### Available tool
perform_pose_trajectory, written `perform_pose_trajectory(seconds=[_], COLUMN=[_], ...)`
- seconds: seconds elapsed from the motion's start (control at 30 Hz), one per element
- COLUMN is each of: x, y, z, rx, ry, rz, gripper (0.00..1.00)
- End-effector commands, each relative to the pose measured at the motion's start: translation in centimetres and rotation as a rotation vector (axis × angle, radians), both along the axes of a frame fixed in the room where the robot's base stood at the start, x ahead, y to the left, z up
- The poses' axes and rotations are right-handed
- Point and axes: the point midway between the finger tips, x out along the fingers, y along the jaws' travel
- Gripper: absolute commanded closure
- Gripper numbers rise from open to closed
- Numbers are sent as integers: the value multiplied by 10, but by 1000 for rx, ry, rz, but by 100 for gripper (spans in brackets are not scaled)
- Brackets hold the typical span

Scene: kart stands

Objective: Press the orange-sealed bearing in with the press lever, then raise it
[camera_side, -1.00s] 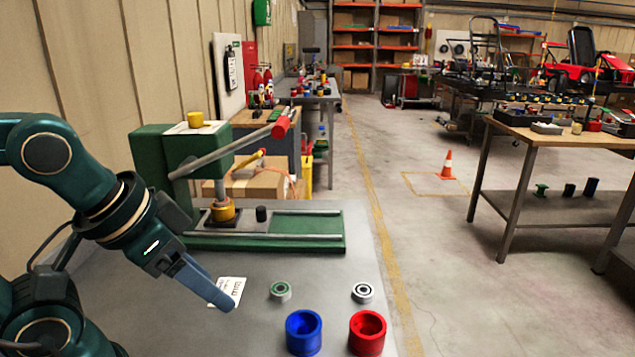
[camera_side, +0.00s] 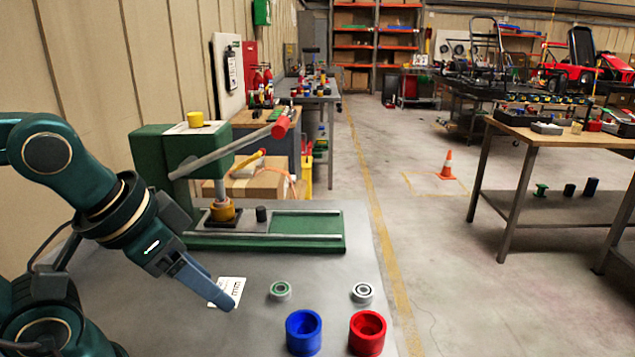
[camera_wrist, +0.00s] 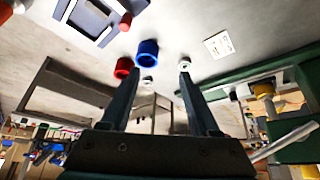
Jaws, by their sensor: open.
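The green press (camera_side: 152,165) stands on the bench with its lever (camera_side: 222,155) slanting up to the right, ending in a red grip (camera_side: 282,127). Under its ram is a yellow-orange cup-shaped piece (camera_side: 222,211); it also shows in the wrist view (camera_wrist: 264,90). I cannot make out an orange-sealed bearing in it. A green-sealed bearing (camera_side: 280,291) and a dark-sealed bearing (camera_side: 362,293) lie on the bench. My gripper (camera_side: 226,302) is low over the bench, in front of the press and apart from the lever. In the wrist view its fingers (camera_wrist: 157,73) are spread and empty.
A blue cup (camera_side: 303,332) and a red cup (camera_side: 367,333) stand at the front of the bench. A white printed card (camera_side: 232,287) lies beside my fingers. A small black cylinder (camera_side: 261,214) stands by the press rails. A yellow cap (camera_side: 195,119) sits on top of the press.

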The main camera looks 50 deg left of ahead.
Motion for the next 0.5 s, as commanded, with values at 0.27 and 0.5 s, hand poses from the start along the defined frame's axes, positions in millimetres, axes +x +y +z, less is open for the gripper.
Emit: perform_pose_trajectory(seconds=[0.27,0.5], x=[12,97], y=[-3,-7], z=[4,44], rx=[-35,-298], ry=[-36,-312], rz=[28,290], gripper=[41,41])
